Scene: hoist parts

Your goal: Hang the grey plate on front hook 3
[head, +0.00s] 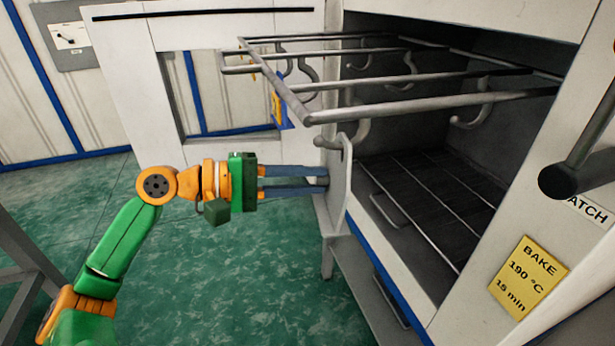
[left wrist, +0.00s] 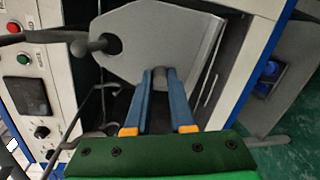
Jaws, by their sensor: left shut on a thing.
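The grey plate (head: 340,185) hangs upright and is seen nearly edge-on in the head view, just in front of the oven opening. My left gripper (head: 327,180) is shut on its lower part, with blue fingers reaching in from the left. In the left wrist view the plate (left wrist: 160,40) shows its broad face and a dark hole near its upper left. A front hook (head: 360,133) of the rack overlaps the plate's top in the head view. In the wrist view a hook tip (left wrist: 82,46) lies at the hole; I cannot tell whether it passes through. My right gripper is not in view.
The rack (head: 430,106) of grey bars juts out of the oven, with several hooks under it. A wire shelf (head: 430,205) lies inside the oven below. The open oven door (head: 130,80) stands behind at left. A dark handle (head: 560,180) sticks out at right.

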